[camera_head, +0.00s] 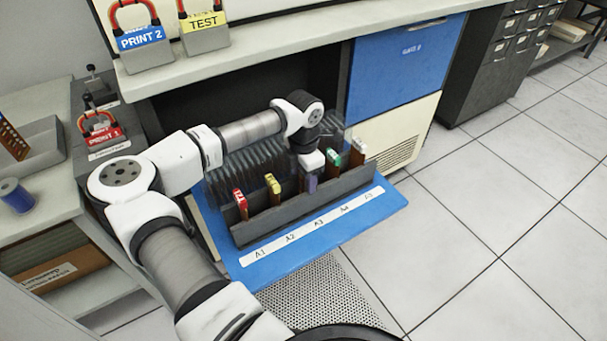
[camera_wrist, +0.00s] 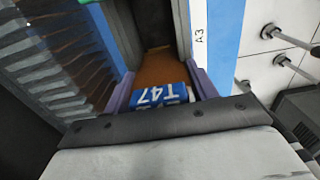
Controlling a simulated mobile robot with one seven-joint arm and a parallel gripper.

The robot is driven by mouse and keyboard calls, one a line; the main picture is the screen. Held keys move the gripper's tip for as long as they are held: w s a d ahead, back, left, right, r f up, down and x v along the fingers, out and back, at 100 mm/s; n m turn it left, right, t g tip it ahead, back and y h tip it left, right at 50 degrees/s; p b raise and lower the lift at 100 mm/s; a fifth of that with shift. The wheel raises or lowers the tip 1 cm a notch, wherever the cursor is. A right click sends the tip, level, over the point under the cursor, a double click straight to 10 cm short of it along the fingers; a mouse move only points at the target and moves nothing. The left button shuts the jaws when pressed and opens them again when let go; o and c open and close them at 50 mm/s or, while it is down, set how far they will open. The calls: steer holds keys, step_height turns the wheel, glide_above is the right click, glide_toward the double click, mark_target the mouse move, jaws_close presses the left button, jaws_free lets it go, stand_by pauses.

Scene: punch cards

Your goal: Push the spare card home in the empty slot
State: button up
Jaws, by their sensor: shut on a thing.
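My gripper (camera_head: 311,182) is over the middle of the card rack (camera_head: 310,201), in line with the A3 label. In the wrist view its purple fingers (camera_wrist: 162,92) are shut on the spare card (camera_wrist: 160,97), which has a blue top marked T47 and a brown body. The card's body runs down between the dark walls of the rack beside the A3 label (camera_wrist: 200,36). How deep it sits cannot be told, and the gripper hides it in the head view. Red (camera_head: 240,203), yellow (camera_head: 273,186), green (camera_head: 333,158) and white-and-red (camera_head: 358,149) cards stand in the other slots.
The rack sits on a blue shelf (camera_head: 300,262) with labels A1 to A5 along its front. Clear fins (camera_head: 228,165) stand behind the cards. A desktop with PRINT 2 (camera_head: 142,42) and TEST (camera_head: 203,30) blocks is above. Open tiled floor lies to the right.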

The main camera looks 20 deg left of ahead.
steer(key=shift+f, duration=0.15)
steer(key=o, duration=1.1)
steer(key=shift+c, duration=0.2)
